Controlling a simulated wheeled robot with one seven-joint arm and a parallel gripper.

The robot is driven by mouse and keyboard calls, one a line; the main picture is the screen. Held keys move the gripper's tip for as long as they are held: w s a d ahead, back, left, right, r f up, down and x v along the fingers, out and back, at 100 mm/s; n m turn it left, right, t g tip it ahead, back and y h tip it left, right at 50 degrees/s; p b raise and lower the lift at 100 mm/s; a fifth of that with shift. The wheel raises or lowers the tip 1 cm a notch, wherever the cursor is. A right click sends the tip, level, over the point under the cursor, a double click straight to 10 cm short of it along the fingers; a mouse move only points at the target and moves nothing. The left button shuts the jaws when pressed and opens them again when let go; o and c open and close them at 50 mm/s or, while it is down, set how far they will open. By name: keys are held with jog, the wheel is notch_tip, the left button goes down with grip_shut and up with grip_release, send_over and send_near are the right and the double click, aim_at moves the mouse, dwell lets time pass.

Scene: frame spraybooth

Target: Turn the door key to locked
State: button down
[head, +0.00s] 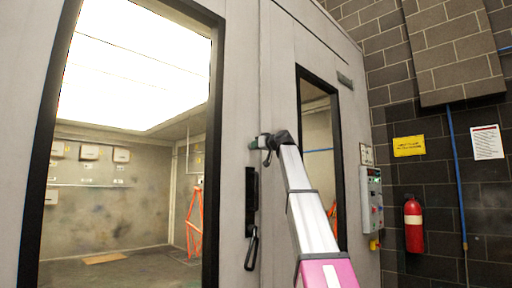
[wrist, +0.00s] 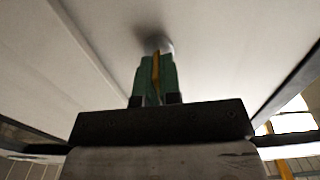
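The grey booth door (head: 232,70) stands upright, and my gripper (head: 255,143) reaches its face above the black door handle (head: 251,195). In the wrist view, the green fingers of my gripper (wrist: 155,82) are close together on both sides of a thin brass-yellow door key (wrist: 156,68). They look shut on it. The key points at a round metal lock cylinder (wrist: 157,45) in the pale door surface. The fingers hide most of the key, and I cannot tell its turn position. The key is too small to see in the head view.
A control panel (head: 372,205) with buttons is on the booth wall right of my arm. A red fire extinguisher (head: 413,225) hangs on the dark block wall. A large window at left shows the lit booth inside, with an orange stand (head: 194,222).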

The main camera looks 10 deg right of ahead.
jog(key=shift+m, duration=0.4)
jog(key=m, duration=0.8)
jog(key=shift+d+m, duration=0.1)
jog(key=shift+m, duration=0.2)
jog(key=shift+f+m, duration=0.15)
jog(key=shift+m, duration=4.05)
jog(key=c, duration=1.3)
grip_release()
jog(key=shift+d, duration=0.1)
